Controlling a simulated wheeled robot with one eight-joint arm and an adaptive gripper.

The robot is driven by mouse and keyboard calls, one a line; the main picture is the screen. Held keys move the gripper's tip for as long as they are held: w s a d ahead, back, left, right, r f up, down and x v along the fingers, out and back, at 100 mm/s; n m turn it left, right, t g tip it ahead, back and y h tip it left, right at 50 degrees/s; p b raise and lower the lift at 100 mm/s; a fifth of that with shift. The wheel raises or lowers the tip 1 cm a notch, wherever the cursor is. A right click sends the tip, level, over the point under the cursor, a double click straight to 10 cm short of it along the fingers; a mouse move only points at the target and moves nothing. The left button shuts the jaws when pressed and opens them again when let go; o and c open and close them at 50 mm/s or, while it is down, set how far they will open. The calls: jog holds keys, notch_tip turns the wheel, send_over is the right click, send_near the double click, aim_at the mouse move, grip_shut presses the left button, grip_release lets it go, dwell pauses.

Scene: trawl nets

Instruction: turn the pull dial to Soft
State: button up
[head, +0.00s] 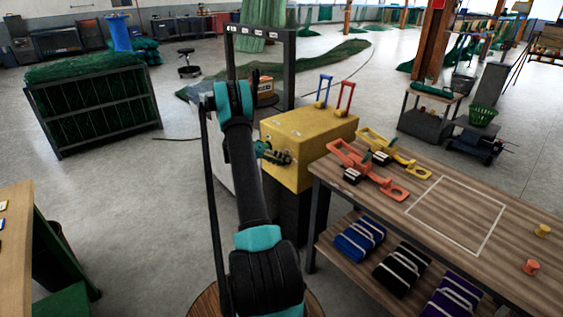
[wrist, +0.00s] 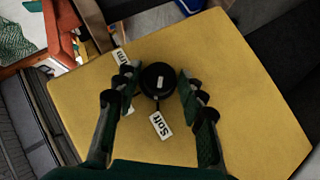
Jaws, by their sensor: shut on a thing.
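The pull dial (wrist: 151,74) is a round black knob with a short white mark, on the yellow face of a box (head: 309,135). A white "Soft" label (wrist: 160,124) sits just below the dial in the wrist view. Another label (wrist: 120,56), partly hidden and ending in "m", is at its upper left. My gripper (wrist: 160,86) has one finger on each side of the dial and is shut on it. In the head view my gripper (head: 274,154) is at the box's left face, and the dial is mostly hidden there.
A wooden table (head: 455,215) close on the right holds orange (head: 365,170) and yellow (head: 393,153) tools. A dark frame (head: 289,70) stands behind my arm.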

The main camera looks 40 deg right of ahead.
jog(key=shift+w+n+g+h, duration=0.1)
jog(key=shift+n+g+h, duration=0.2)
jog(key=shift+n+g, duration=0.3)
jog(key=shift+f, duration=0.1)
jog(key=o, duration=0.9)
jog(key=shift+o, duration=0.2)
jog(key=v, duration=1.2)
jog(key=shift+w, duration=0.1)
